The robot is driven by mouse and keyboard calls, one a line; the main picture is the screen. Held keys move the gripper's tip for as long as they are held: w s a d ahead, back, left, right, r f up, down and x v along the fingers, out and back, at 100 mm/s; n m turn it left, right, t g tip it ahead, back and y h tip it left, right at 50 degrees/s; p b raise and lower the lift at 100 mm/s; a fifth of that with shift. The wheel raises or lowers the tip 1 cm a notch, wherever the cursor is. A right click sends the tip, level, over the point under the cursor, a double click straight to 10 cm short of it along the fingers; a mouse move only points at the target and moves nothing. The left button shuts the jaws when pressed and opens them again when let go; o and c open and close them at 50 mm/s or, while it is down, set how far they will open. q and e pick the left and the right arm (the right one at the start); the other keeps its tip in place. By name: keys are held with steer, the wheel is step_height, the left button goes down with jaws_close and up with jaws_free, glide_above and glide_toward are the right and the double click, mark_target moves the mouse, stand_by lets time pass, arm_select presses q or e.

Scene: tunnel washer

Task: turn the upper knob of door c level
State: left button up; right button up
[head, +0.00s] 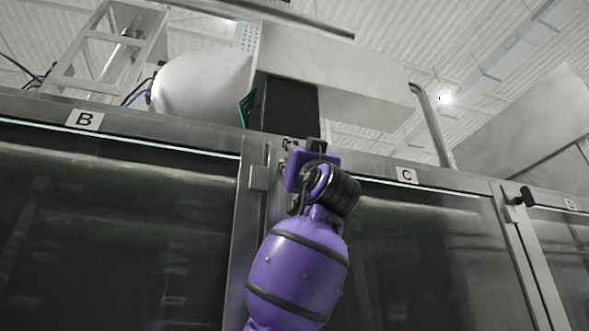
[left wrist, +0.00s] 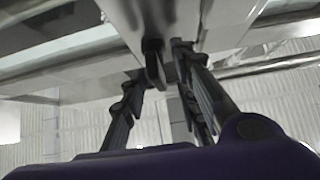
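Door C (head: 415,250) is a dark glass door in a steel frame, marked by a C label (head: 407,175) in the head view. My purple left arm reaches up to the post at its upper left corner. My left gripper (head: 292,150) is there and hides most of the upper knob in the head view. In the left wrist view, the dark knob (left wrist: 153,64) sticks out from a steel surface. It lies between the two fingers of the left gripper (left wrist: 159,62), which stand apart on either side with gaps visible. The knob's exact angle is hard to tell. My right gripper is not in view.
Door B (head: 120,230) is to the left, with its B label (head: 85,119). At the right, a black knob (head: 518,197) sits on the post before door D (head: 560,240). Ducts and a frame stand above the washer.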

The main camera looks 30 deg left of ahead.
arm_select(q)
steer(key=shift+w, duration=0.2)
jaws_close()
steer(key=shift+a+m+t+h, duration=0.1)
steer(key=shift+m+t+h, duration=0.2)
steer(key=shift+m, duration=0.2)
steer(key=m+h, duration=0.6)
steer(key=m, duration=0.2)
steer(key=s+r+m+h, duration=0.1)
steer(key=m+h, duration=0.5)
steer(key=m, duration=0.3)
steer(key=m+h, duration=0.6)
steer(key=m, duration=0.3)
steer(key=shift+s+a+r+h, duration=0.15)
steer(key=shift+a+r+h, duration=0.15)
steer(key=shift+a+h, duration=0.1)
jaws_free()
